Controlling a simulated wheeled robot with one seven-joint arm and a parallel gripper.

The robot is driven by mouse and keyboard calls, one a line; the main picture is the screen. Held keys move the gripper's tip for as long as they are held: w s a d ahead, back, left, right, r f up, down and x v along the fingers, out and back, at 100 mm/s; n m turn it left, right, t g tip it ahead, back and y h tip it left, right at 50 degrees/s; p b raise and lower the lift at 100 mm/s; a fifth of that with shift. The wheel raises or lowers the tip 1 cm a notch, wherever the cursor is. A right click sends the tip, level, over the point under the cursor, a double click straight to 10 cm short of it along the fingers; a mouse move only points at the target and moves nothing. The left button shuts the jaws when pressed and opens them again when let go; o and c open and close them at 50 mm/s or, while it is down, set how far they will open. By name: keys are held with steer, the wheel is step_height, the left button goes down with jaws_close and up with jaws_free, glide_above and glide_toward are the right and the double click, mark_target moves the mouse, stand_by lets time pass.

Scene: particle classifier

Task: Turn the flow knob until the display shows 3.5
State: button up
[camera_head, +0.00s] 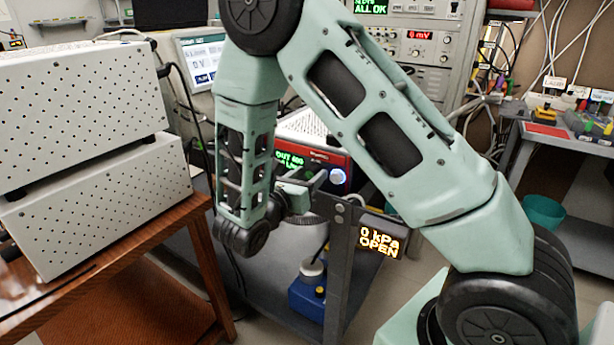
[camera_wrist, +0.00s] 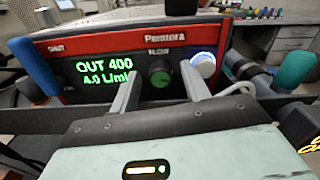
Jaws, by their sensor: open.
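In the wrist view, a black and red device (camera_wrist: 110,42) faces me, with green text on its display (camera_wrist: 104,74) reading "OUT 400" and "4.0 L/mi", the end cut off by a finger. The flow knob (camera_wrist: 160,71), dark with a green face, is to the right of the display under the label "FLOW". My gripper (camera_wrist: 162,85) is open, one finger on each side of the knob. I cannot tell whether the fingers touch it. In the head view, the device (camera_head: 318,140) is partly behind my arm, and the flow knob cannot be made out.
A white lit button (camera_wrist: 203,64) sits just right of the knob, close to my right finger. A blue part (camera_wrist: 35,66) and a teal part (camera_wrist: 295,70) flank the device. In the head view, perforated grey boxes (camera_head: 80,110) stand on a wooden table at left; a display (camera_head: 379,240) reads "0 kPa OPEN".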

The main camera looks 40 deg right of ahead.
steer(key=c, duration=1)
steer(key=shift+r+p, duration=0.15)
steer(key=shift+p, duration=0.25)
steer(key=n+p, duration=0.2)
steer(key=p, duration=0.1)
steer(key=shift+r+n, duration=0.15)
steer(key=shift+n, duration=0.25)
steer(key=n+p, duration=0.1)
steer(key=p, duration=0.2)
steer(key=shift+n, duration=0.4)
steer(key=shift+f+n+p, duration=0.2)
steer(key=shift+n+p, duration=0.45)
steer(key=shift+n, duration=0.05)
steer(key=shift+f, duration=0.1)
